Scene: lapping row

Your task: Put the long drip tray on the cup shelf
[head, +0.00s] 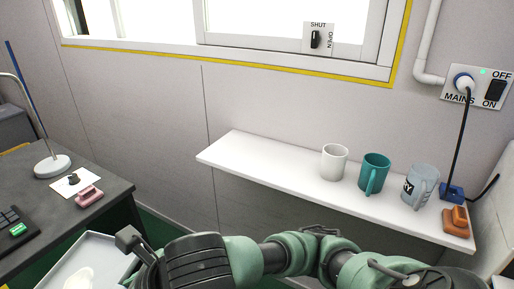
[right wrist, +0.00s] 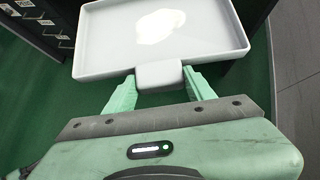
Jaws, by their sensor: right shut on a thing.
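The long drip tray is a pale grey, shallow, rimmed tray (right wrist: 90,55) with a cream-coloured patch inside. My right gripper (right wrist: 160,76) is shut on the tab at its near edge, one finger on each side. In the head view the tray (head: 62,262) is at the lower left, partly cut off by the frame and partly hidden by my arm. It is held out beside the dark desk, to the left of the shelf. The cup shelf (head: 265,160) is a white board on the wall, bare on its left part. My left gripper is not in view.
A white cup (head: 334,162), a teal cup (head: 373,174) and a grey-blue mug (head: 420,186) stand on the shelf's right part. A blue item (head: 452,192) and an orange block (head: 456,221) are at its right end. A desk (head: 100,190) with a lamp is left.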

